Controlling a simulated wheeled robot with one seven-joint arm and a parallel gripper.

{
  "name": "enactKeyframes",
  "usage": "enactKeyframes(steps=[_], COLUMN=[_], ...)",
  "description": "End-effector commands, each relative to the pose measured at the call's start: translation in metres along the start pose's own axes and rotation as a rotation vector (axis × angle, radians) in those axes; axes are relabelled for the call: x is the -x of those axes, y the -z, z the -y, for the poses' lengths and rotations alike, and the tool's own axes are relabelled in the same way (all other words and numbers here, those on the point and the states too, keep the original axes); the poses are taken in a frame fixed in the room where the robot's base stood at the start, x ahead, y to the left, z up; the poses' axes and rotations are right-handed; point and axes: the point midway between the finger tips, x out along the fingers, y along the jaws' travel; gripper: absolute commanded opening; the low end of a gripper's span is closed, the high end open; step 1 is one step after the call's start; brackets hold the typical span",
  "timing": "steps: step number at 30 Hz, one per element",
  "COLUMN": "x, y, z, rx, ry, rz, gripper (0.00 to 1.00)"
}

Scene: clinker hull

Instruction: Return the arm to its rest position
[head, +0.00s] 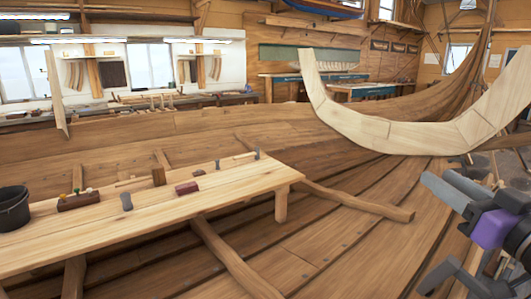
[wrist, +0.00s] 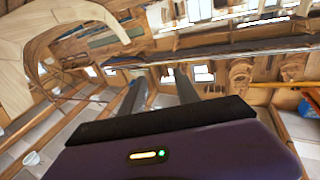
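My gripper (wrist: 160,77) shows in the wrist view with its two grey fingers apart and nothing between them. Its dark crossbar and purple housing fill the bottom of that view. In the head view, parts of my arm and a purple section stand at the lower right edge, over the hull planking and apart from the bench. The wrist view is strongly tilted and shows the workshop beyond the fingers. The rest of my arm is cut off by the picture edge.
A pale plank bench (head: 245,180) spans the left, carrying a maroon block (head: 187,188), a grey cylinder (head: 126,201), a rack with coloured knobs (head: 78,199) and a black bucket (head: 13,210). A large curved pale timber (head: 400,135) rises near my arm. Hull planking (head: 330,260) lies between.

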Motion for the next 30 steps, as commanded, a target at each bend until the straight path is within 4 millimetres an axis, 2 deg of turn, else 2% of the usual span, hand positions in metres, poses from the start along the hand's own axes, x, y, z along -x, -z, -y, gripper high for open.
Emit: enactKeyframes(steps=[5, 11, 20, 30], x=[0.013, 0.038, 0.089, 0.160], y=[-0.006, -0.027, -0.080, -0.145], z=[0.000, 0.000, 0.013, 0.050], rx=[-0.101, -0.176, -0.231, -0.206], ry=[-0.087, -0.196, -0.352, -0.469], rz=[-0.155, -0.270, -0.337, -0.287], gripper=[0.38, 0.38, 0.38, 0.38])
